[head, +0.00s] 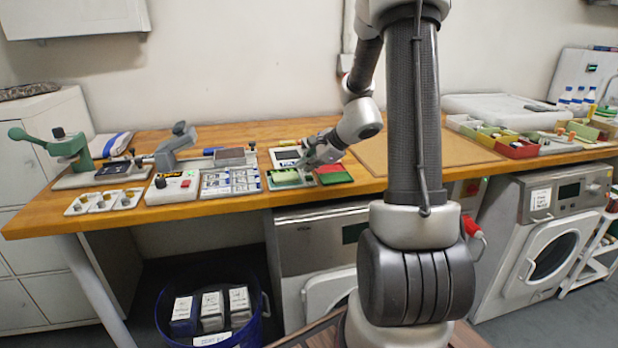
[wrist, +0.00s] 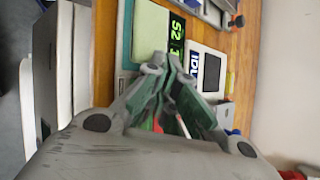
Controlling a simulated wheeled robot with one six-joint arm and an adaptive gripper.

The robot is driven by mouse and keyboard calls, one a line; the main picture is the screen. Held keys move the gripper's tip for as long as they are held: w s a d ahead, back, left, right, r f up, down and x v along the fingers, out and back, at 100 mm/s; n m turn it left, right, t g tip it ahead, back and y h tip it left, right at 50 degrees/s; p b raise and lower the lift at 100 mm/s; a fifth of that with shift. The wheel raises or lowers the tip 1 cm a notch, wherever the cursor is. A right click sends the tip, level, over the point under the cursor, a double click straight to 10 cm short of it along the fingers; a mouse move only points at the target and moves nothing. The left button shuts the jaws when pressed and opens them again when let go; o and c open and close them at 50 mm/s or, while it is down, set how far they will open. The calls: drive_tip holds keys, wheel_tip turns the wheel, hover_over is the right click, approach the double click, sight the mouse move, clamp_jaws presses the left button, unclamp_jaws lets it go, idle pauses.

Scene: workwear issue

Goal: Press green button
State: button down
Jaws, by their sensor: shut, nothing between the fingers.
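A flat green button (head: 284,177) lies on a panel near the front edge of the wooden bench. In the wrist view a pale green pad (wrist: 150,32) beside a dark display with green digits (wrist: 177,35) appears to be the same button. A red pad (head: 334,174) lies to its right in the head view; a bit of red shows between my fingers in the wrist view. My gripper (head: 306,163) is shut and empty, just above the panel between the two pads. The fingertips (wrist: 160,66) overlap the pale green pad's edge in the wrist view; whether they touch it I cannot tell.
A device with a dark screen (head: 287,157) stands behind the panel. A tan mat (head: 450,152) leaves clear bench to the right, partly behind my arm.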

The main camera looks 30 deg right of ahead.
sight(307, 178)
drive_tip(key=shift+r, duration=2.5)
drive_tip(key=s+a+n+g, duration=0.3)
drive_tip(key=s+n+g, duration=0.2)
drive_tip(key=s+n, duration=0.7)
drive_tip(key=s+a+r+n+h, duration=0.1)
drive_tip(key=s+r+n+h, duration=0.1)
drive_tip(key=s+r+n, duration=0.3)
drive_tip(key=s+a+r+n+t+h, duration=0.1)
drive_tip(key=s+r+n, duration=0.3)
drive_tip(key=s, duration=0.9)
drive_tip(key=shift+s+a+r+n+h, duration=0.2)
drive_tip(key=shift+a+r+n+h, duration=0.2)
drive_tip(key=shift+a+r+h, duration=0.2)
